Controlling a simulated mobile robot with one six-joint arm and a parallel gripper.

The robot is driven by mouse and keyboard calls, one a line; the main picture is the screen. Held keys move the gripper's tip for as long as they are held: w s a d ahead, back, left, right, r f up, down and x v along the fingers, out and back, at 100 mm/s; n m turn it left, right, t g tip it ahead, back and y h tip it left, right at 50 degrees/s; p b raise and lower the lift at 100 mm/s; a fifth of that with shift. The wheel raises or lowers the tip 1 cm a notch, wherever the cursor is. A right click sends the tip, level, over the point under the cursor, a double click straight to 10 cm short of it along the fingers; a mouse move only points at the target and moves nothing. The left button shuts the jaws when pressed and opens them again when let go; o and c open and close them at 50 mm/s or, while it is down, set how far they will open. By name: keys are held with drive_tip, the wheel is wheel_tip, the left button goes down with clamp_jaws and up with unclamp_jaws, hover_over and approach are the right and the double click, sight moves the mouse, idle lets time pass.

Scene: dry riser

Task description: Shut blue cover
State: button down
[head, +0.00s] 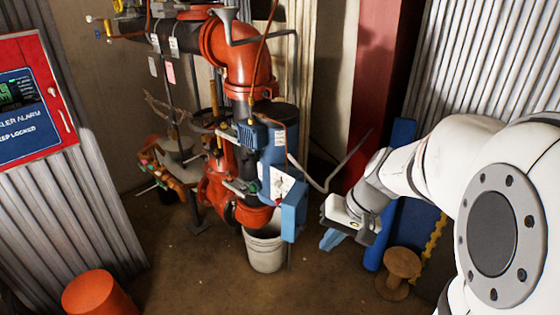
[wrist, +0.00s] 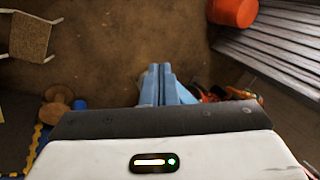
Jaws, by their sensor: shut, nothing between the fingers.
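The blue cover (head: 293,210) sticks out from the lower front of a blue housing (head: 279,148) on the red pipework. It appears swung open, beside a white panel (head: 281,186) with a dial or label. My gripper (head: 331,240) is to the right of the cover in the head view, with its light-blue fingers pointing down and left. A gap shows between the fingers and the cover. In the wrist view the gripper fingers (wrist: 157,84) are together, with nothing held. A blue shape right beside them cannot be clearly told apart.
A white bucket (head: 265,250) stands under the pipework. A wooden spool (head: 398,267) is on the floor at the right. An orange bucket (head: 101,293) is at the front left, below the red alarm panel (head: 38,100). The brown floor between is clear.

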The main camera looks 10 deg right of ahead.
drive_tip(key=w+d+f+m+t+y, duration=0.2)
drive_tip(key=w+d+m+t+y, duration=0.1)
drive_tip(key=w+d, duration=0.65)
drive_tip(key=p, duration=0.3)
approach(297, 222)
drive_tip(key=x, duration=0.5)
drive_tip(key=shift+s+d+f, duration=0.2)
drive_tip(key=shift+d+f, duration=0.1)
drive_tip(key=shift+f, duration=0.05)
drive_tip(key=shift+w+a+f, duration=0.1)
drive_tip(key=shift+w+a, duration=0.25)
drive_tip(key=shift+a, duration=0.1)
drive_tip(key=shift+f+m+t+b, duration=0.15)
drive_tip(key=shift+m+t+b, duration=0.25)
drive_tip(key=shift+b, duration=0.3)
